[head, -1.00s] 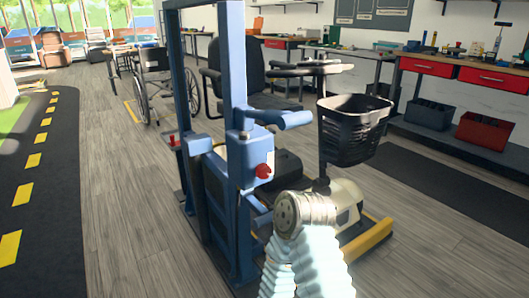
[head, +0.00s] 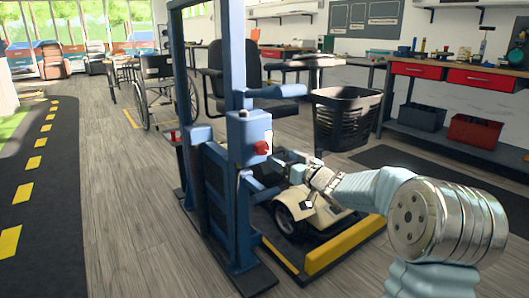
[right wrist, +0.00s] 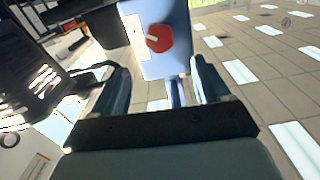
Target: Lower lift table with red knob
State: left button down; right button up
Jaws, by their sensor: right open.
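The red knob (head: 263,147) sits on the face of a blue control box (head: 243,128) on the lift's blue frame (head: 238,60). The lift table, with a yellow front edge (head: 345,245), bears a cream scooter (head: 318,215) with a black basket (head: 347,118). My right gripper (head: 277,160) is just in front of the knob. In the right wrist view the open, empty jaws (right wrist: 159,64) point at the red knob (right wrist: 160,38), which lies between and beyond the fingertips, apparently apart from them. My left gripper is out of view.
A wheelchair (head: 160,95) stands behind. Workbenches with red drawers (head: 415,70) line the right wall. The wooden floor (head: 120,200) left of the lift is clear.

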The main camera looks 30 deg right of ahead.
aim_at(264, 148)
jog(key=w, duration=0.7)
jog(key=w+a, duration=0.1)
jog(key=w, duration=0.2)
jog(key=shift+w, duration=0.2)
jog(key=c, duration=1)
